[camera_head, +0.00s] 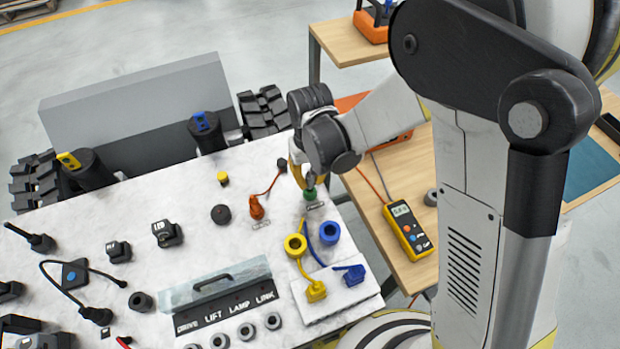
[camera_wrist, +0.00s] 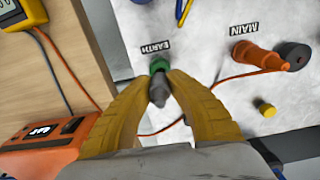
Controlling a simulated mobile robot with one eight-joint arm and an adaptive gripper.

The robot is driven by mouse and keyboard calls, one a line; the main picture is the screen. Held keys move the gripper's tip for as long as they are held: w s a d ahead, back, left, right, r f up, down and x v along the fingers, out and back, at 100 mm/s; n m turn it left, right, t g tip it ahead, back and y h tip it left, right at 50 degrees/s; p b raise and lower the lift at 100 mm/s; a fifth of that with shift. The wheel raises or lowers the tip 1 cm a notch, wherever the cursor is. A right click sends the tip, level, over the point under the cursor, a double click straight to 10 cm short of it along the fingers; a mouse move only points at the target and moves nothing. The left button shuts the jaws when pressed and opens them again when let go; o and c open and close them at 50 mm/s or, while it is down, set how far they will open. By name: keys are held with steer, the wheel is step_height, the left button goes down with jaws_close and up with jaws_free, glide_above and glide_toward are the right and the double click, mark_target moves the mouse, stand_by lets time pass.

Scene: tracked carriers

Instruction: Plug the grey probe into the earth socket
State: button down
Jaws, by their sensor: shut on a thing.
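The green earth socket (camera_head: 311,196) stands on the white panel near its right edge. In the wrist view the socket (camera_wrist: 158,65) sits beside the EARTH label (camera_wrist: 155,48). My gripper (camera_head: 303,179) is directly over it, pointing down. Its yellow fingers (camera_wrist: 159,92) are shut on the grey probe (camera_wrist: 158,88). The probe lines up with the green socket and its far end meets or overlaps it in the wrist view. I cannot tell how deep it sits, because the fingers and the probe's body hide the joint.
An orange plug (camera_wrist: 257,56) stands by the MAIN label, with an orange lead. A yellow multimeter (camera_head: 409,229) lies on the wooden table at right. Yellow (camera_head: 295,245) and blue (camera_head: 330,232) rings stand close in front of the earth socket. A small yellow knob (camera_head: 223,178) is further left.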

steer(key=shift+f+b, duration=0.3)
steer(key=shift+b, duration=0.05)
steer(key=shift+f+b, duration=0.3)
steer(key=shift+f, duration=0.05)
steer(key=shift+f+b, duration=0.7)
steer(key=shift+b, duration=0.25)
stand_by(1.2)
steer(key=c, duration=1.3)
jaws_free()
steer(key=shift+r, duration=0.1)
